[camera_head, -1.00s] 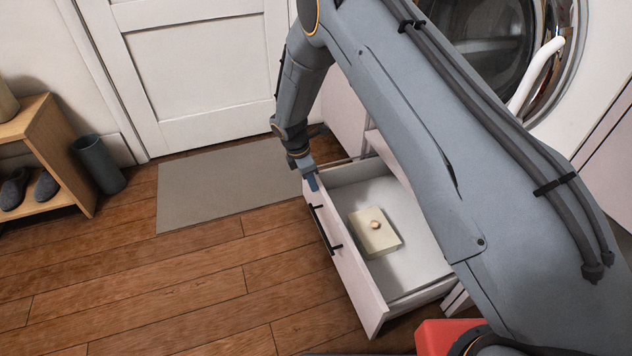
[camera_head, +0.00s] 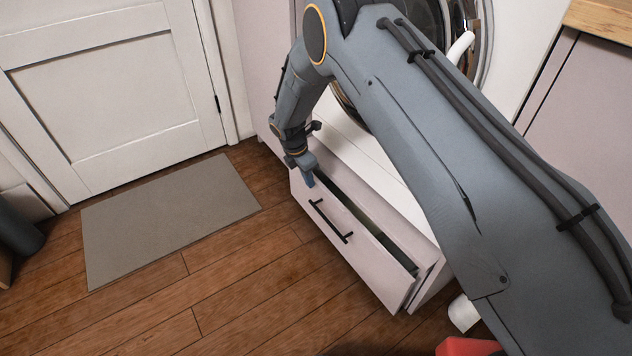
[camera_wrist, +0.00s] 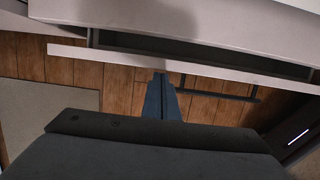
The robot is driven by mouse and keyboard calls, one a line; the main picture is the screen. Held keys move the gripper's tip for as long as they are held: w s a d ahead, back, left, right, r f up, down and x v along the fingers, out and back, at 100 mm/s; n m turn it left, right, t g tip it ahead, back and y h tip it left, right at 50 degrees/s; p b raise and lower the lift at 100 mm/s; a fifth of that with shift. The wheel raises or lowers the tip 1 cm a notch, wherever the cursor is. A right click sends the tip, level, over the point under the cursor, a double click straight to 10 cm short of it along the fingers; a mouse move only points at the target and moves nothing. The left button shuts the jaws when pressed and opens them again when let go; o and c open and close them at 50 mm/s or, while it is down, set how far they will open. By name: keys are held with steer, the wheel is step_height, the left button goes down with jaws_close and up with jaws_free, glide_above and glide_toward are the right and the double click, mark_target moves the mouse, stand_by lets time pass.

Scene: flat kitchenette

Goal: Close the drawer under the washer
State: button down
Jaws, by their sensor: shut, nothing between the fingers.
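The drawer (camera_head: 352,243) under the washer (camera_head: 466,62) has a pale front with a black bar handle (camera_head: 330,222). It stands open by a narrow gap, and its inside is mostly hidden. My gripper (camera_head: 309,181) is shut and empty at the top edge of the drawer front, near its left end; it looks in contact, but I cannot be sure. In the wrist view the blue fingers (camera_wrist: 161,98) point at the drawer front's edge (camera_wrist: 200,68), with the handle (camera_wrist: 215,95) to their right and the dark gap beyond.
A grey mat (camera_head: 165,215) lies on the wooden floor before a white door (camera_head: 110,90). A white cylindrical thing (camera_head: 463,313) is on the floor right of the drawer. A counter (camera_head: 600,18) stands at the right. The floor before the drawer is clear.

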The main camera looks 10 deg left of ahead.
steer(key=shift+w+d, duration=0.25)
stand_by(0.3)
